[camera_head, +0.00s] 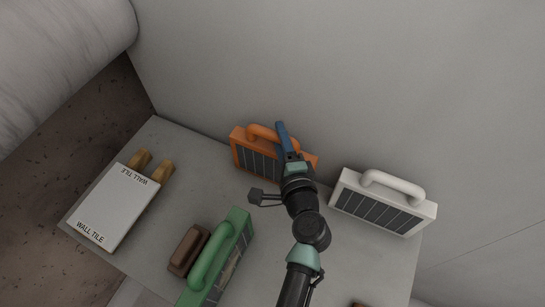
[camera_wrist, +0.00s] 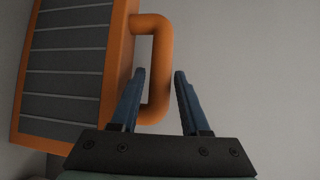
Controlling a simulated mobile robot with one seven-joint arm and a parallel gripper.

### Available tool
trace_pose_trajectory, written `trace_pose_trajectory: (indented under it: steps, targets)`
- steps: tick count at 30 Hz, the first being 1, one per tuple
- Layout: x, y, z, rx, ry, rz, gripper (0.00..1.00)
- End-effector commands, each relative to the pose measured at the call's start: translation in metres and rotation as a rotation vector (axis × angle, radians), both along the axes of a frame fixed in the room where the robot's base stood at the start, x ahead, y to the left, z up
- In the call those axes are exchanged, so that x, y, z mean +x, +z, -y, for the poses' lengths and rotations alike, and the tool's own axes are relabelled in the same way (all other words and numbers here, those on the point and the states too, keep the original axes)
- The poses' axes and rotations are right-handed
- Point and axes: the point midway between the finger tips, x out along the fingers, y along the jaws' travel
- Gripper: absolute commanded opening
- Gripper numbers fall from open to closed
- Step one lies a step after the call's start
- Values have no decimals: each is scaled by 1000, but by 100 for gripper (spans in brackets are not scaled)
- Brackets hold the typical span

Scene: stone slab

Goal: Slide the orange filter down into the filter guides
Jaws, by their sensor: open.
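The orange filter (camera_head: 256,161) is a framed block with dark slats and a loop handle, standing at the slab's back edge. In the wrist view the filter (camera_wrist: 68,62) fills the left side. Its handle (camera_wrist: 160,45) appears between my two blue fingers, with the left finger over the loop's opening. My gripper (camera_wrist: 160,76) is open and not closed on the handle; contact cannot be told. In the head view my gripper (camera_head: 281,126) is at the handle's right end, and my arm covers the filter's lower right. I cannot clearly identify the filter guides.
A white filter (camera_head: 382,205) stands to the right. A green filter (camera_head: 220,260) and a brown block (camera_head: 188,250) are at the front. A white wall tile (camera_head: 115,207) rests near wooden pieces (camera_head: 161,173) on the left. The grey slab (camera_head: 195,190) is bare between them; a wall rises behind.

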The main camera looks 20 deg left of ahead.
Motion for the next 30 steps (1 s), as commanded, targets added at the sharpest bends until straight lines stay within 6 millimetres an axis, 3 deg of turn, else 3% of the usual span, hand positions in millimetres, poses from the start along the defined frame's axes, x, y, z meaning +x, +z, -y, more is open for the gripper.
trace_pose_trajectory:
  steps: [9,17,30]
  targets:
    - [5,-1,-4,0,0,0,46]
    - [5,-1,-4,0,0,0,1]
    - [5,-1,-4,0,0,0,0]
